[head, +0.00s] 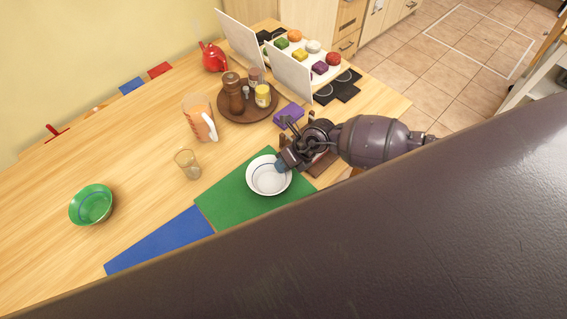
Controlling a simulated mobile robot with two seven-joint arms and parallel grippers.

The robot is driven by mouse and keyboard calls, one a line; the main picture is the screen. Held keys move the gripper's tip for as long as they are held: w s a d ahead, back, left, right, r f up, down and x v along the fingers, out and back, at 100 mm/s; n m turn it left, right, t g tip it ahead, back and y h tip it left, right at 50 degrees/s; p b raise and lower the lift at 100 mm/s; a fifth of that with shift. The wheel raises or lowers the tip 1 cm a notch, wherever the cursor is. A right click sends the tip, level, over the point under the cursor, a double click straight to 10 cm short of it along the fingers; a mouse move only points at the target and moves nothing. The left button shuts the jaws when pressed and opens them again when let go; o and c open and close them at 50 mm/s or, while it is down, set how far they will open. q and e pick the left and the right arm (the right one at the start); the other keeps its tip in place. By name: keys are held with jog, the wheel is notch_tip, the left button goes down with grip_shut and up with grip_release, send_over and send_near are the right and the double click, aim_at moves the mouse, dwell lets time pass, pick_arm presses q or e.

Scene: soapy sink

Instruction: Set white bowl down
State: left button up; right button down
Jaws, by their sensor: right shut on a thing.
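The white bowl (268,178) is upright over the green mat (228,206) on the wooden table. I cannot tell whether its base touches the mat. My right gripper (284,164) is at the bowl's upper right rim and is shut on it. Part of the rim there is hidden by the gripper. My left gripper is not in view.
A blue mat (160,242) lies left of the green one. A glass (187,164), a pitcher (200,120) and a brown tray (236,117) with jars stand behind. A green bowl (92,205) is at the left. Bare table lies between.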

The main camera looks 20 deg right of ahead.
jog(key=c, duration=1.2)
grip_release()
